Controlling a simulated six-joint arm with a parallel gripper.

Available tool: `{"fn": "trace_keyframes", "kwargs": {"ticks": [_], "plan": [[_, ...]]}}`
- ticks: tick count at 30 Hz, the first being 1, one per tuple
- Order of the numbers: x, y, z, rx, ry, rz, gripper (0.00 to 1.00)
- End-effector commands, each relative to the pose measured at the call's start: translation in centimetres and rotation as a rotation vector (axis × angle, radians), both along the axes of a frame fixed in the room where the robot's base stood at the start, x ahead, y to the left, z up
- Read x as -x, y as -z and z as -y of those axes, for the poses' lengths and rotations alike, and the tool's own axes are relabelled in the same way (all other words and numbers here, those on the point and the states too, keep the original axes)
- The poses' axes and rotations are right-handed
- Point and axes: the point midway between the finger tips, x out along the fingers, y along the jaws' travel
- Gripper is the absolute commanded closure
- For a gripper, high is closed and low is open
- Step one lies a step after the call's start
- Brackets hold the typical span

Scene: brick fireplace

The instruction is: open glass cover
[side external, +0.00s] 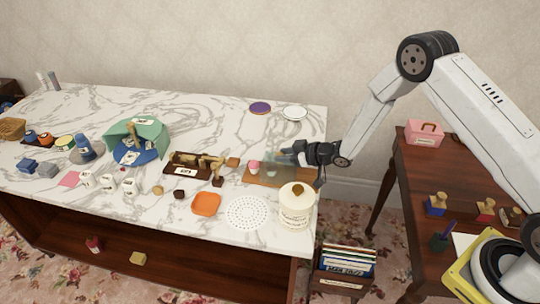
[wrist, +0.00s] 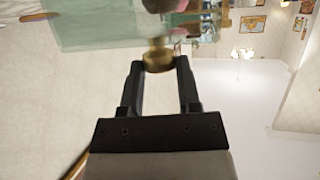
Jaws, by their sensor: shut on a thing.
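The glass cover (side external: 281,158) is a pale, see-through greenish box over the wooden board near the right end of the marble table. In the wrist view its greenish glass (wrist: 95,30) fills the upper left, and a brass knob (wrist: 158,60) stands out from it. My gripper (wrist: 159,66) has its two black fingers on either side of this knob and is shut on it. In the side view my gripper (side external: 303,156) reaches in from the right, at the cover's right side. Whether the cover is tilted or has shifted is too small to tell.
A wooden board (side external: 262,181) carries a pink-topped cupcake (side external: 253,167). A cream canister (side external: 296,207) stands close in front of my gripper, beside a white perforated mat (side external: 248,213). A purple disc (side external: 260,107) and white plate (side external: 294,112) lie behind.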

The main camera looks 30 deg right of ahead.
Motion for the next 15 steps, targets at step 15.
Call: {"fn": "trace_keyframes", "kwargs": {"ticks": [15], "plan": [[4.5, -0.1, 4.5, 0.000, 0.002, 0.002, 1.00]]}}
